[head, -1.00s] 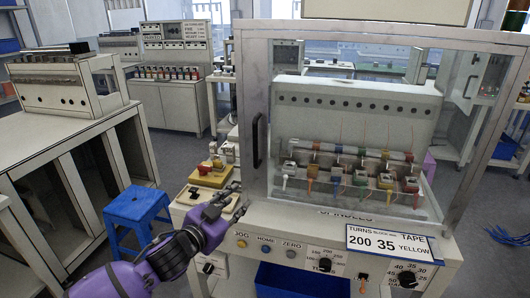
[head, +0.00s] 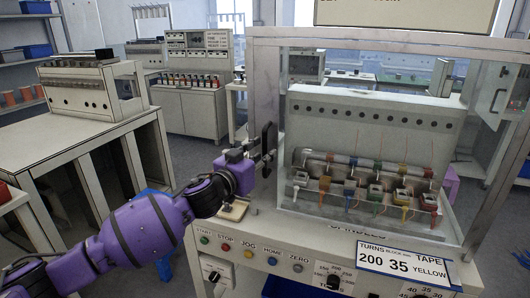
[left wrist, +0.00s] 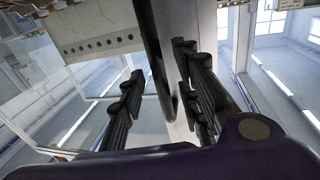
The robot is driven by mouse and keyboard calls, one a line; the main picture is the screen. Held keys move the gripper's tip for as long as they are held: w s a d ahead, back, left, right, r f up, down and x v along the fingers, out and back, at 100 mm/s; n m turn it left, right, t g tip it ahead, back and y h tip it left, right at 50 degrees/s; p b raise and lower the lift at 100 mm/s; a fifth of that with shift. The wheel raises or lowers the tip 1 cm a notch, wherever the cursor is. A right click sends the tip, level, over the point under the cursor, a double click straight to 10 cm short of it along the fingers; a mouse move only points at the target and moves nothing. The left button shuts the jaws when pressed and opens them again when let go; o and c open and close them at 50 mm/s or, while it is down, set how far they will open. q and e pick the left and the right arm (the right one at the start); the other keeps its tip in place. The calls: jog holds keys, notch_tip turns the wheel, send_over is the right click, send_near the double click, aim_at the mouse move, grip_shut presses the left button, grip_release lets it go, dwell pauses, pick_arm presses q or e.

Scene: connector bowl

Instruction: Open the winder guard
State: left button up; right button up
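The winder guard (head: 262,75) is a clear-panelled box with a pale metal frame over the winding machine, and it looks closed. Its black upright handle (head: 267,137) is on the left front post. My left gripper (head: 264,156) is at the handle, reaching in from the left. In the left wrist view, the fingers of my left gripper (left wrist: 160,72) are spread apart, with the dark handle bar (left wrist: 157,45) between them. I see a gap on the left side; contact on the right is unclear. My right gripper is not in view.
Spindles with coloured connectors (head: 350,190) stand inside the guard. Below are a control panel with several buttons (head: 248,254) and a sign (head: 403,264) reading 200, 35, yellow. A blue stool (head: 163,268) is partly hidden behind my left arm. A bench (head: 70,135) stands at the left.

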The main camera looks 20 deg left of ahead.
pick_arm(q)
jog(key=shift+x, duration=0.85)
grip_shut()
